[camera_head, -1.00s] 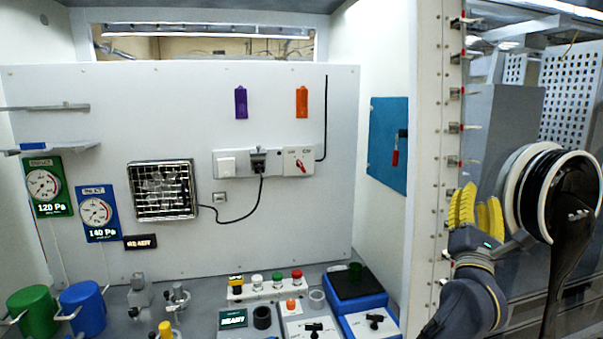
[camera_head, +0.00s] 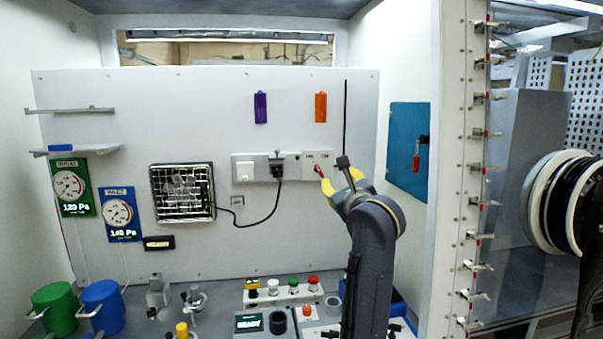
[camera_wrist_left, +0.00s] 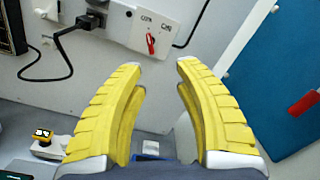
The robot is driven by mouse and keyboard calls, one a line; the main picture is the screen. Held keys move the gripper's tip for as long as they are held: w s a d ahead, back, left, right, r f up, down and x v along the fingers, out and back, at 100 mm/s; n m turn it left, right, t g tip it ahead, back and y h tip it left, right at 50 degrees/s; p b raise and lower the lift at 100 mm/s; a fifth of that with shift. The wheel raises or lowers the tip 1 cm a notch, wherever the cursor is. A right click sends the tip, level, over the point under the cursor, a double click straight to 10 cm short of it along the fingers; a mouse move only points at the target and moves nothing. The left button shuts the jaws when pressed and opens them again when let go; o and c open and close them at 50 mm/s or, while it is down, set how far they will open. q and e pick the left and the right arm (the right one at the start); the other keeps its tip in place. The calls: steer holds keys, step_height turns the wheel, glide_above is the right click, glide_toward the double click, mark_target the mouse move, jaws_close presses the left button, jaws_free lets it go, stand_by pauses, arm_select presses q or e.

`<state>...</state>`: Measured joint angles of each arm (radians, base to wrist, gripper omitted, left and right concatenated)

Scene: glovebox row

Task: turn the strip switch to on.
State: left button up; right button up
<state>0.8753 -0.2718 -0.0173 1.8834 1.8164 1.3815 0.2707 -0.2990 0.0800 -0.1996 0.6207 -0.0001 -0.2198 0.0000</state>
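The white power strip (camera_head: 244,170) is on the back wall, with a black plug (camera_head: 277,165) in its middle. Its switch with a red lever (camera_head: 319,170) is at the strip's right end; it also shows in the left wrist view (camera_wrist_left: 151,43) between two small dark labels, too blurred to read surely. My left gripper (camera_head: 341,182) is just below and right of the switch in the head view. In the wrist view its yellow fingers (camera_wrist_left: 160,75) are spread apart and empty, with the switch beyond the tips, apart from them. My right gripper is not in view.
A blue panel with a red handle (camera_head: 416,162) is on the side wall to the right. A black cord (camera_head: 262,219) hangs from the plug to a wire-grilled unit (camera_head: 183,192). Buttons (camera_head: 290,286) and devices stand on the bench below. The wall around the switch is mostly clear.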

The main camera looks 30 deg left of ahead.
mark_target(320, 172)
arm_select(q)
steer(key=shift+n+g, duration=0.3)
steer(key=shift+n, duration=0.1)
steer(key=x, duration=0.6)
steer(key=f+x, duration=0.1)
steer(key=x, duration=1.1)
steer(key=shift+s+a+f, duration=0.25)
steer(key=shift+a+f, duration=0.1)
steer(key=shift+a, duration=0.05)
steer(key=shift+c, duration=0.2)
jaws_close()
